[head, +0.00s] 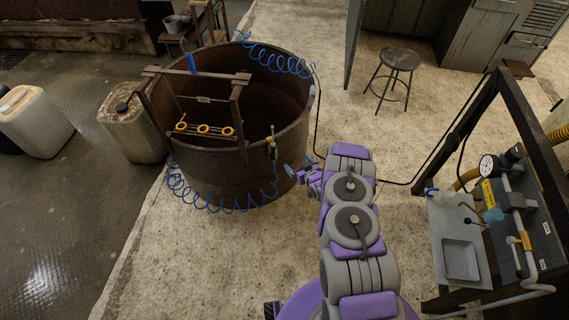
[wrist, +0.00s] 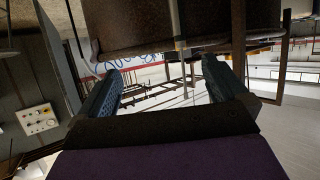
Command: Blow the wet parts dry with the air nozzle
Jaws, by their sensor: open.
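Several yellow ring-shaped parts (head: 203,129) sit in a row on a rail inside a brown frame at the rusty round tub (head: 225,175). Whether they are wet is too small to tell. What looks like the air nozzle (head: 271,146) hangs at the tub's front right rim, with a coiled blue hose (head: 225,205) below it. My gripper (head: 300,172) is just right of and below the nozzle, apart from it. In the wrist view my gripper (wrist: 165,85) is open, with nothing between its fingers; a dark brown surface (wrist: 130,35) fills the top.
Pale jerrycans (head: 130,130) stand left of the tub. A round stool (head: 400,60) is behind. A dark-framed bench (head: 455,235) with a gauge (head: 489,166) and a tray (head: 461,260) stands at right. A dark cable crosses the floor; the pale floor beside the tub is mostly clear.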

